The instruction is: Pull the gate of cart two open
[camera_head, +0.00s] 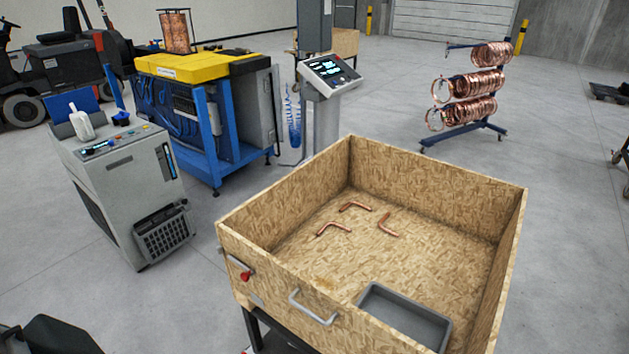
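A cart with an open-topped chipboard box (430,172) stands close in front of me on dark legs. Its near-left wall carries a light grey bar handle (313,308) and a latch with a red knob (245,275). This wall, apparently the gate (275,290), stands upright and closed against the neighbouring walls. No label telling which cart this is can be read. Inside lie several bent copper tubes (335,228) and a grey tray (405,318) by the near wall.
A grey wheeled machine (130,185) stands to the left, with a blue and yellow bench (200,100) behind it. A control panel (328,72) stands behind the cart. A rack of copper coils (470,100) is at back right.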

